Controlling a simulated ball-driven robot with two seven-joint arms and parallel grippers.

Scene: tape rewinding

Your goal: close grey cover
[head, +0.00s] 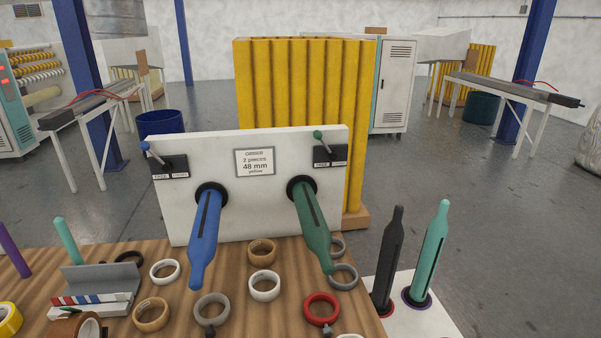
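A grey cover (100,279) is at the left of the wooden table in the head view. It looks like a flat grey plate standing tilted up behind a low white base (108,307) with red and blue marks, so it appears open. Its hinge is not clear to see. A teal rod (67,240) rises behind the cover's left end.
A white panel (255,213) at the table's back carries a blue shaft (205,240) and a green shaft (311,228) pointing forward. Several tape rolls, including a white one (165,271) and a tan one (151,315), lie right of the cover.

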